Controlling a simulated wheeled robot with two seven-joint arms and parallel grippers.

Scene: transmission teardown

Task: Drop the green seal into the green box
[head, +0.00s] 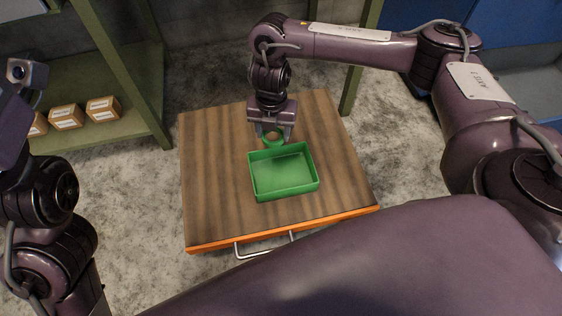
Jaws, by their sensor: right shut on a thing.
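The green seal (273,143) is a small ring between the fingertips of my right gripper (273,135). The gripper points down and is shut on the seal. The green box (284,172) is an open, empty rectangular tray on the wooden table top. The seal shows just behind the box's far wall, left of its middle. I cannot tell its exact height over the table. My left arm is at the left edge of the head view, and its gripper fingers are not clearly seen.
The wooden table (213,190) has an orange front edge and a metal handle (265,246). Its top around the box is clear. A green shelf (140,125) with small cardboard boxes (66,117) stands at the left. Blue containers (520,50) are at the back right.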

